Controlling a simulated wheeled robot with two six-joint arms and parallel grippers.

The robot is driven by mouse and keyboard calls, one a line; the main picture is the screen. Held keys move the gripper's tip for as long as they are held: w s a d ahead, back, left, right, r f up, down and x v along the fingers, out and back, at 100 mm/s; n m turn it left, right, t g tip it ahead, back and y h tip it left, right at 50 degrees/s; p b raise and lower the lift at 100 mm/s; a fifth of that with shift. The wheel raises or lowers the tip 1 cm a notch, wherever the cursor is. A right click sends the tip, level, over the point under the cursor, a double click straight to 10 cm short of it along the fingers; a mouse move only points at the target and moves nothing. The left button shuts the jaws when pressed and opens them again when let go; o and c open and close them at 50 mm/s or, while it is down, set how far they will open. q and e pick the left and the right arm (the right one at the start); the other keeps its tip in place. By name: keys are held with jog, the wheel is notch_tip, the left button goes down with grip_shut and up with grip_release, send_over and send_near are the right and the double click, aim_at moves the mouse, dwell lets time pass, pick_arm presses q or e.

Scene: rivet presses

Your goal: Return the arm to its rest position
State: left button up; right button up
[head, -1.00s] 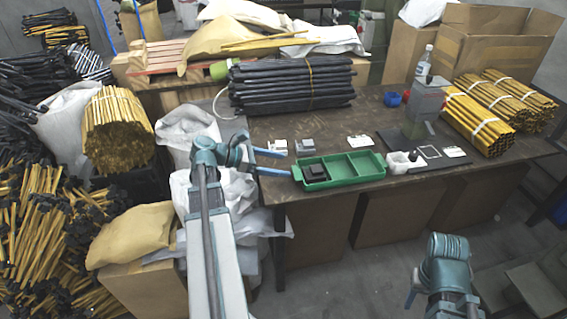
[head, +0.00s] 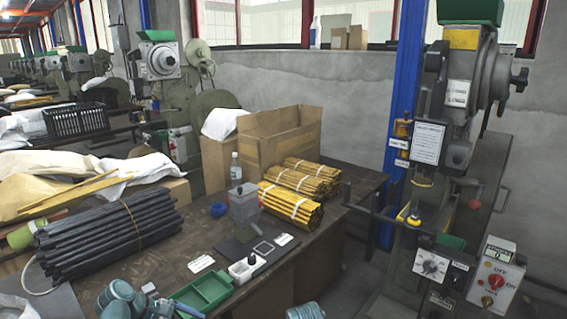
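My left arm's teal wrist (head: 120,297) shows at the bottom left edge, in front of the table and just left of the green tray. My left gripper (head: 165,303) is only partly in view by the tray's left end, and its finger gap cannot be made out. I see nothing held in it. Only the top of my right arm's teal wrist (head: 305,311) shows at the bottom edge. My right gripper is below the picture.
The green tray (head: 222,290) lies near the table's front edge. A grey fixture (head: 243,212), black rod bundle (head: 110,232) and yellow rod bundles (head: 290,203) stand on the table. A rivet press (head: 440,190) with a control box (head: 493,275) stands at the right.

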pick_arm(q)
jog(key=s+d+r+m+g+y+p, duration=0.1)
jog(key=s+d+r+m+y+p, duration=0.2)
jog(key=d+m, duration=0.3)
jog(key=s+d+r+m+g+y+p, duration=0.1)
jog(key=s+d+r+m+y+p, duration=0.2)
jog(key=d+m+p, duration=0.3)
jog(key=s+d+r+m+g+y+p, duration=0.1)
jog(key=s+d+r+m+y+p, duration=0.2)
jog(key=d+m, duration=0.3)
jog(key=shift+d+r+m+p, duration=0.3)
jog(key=shift+m+p, duration=0.35)
jog(key=shift+m, duration=0.45)
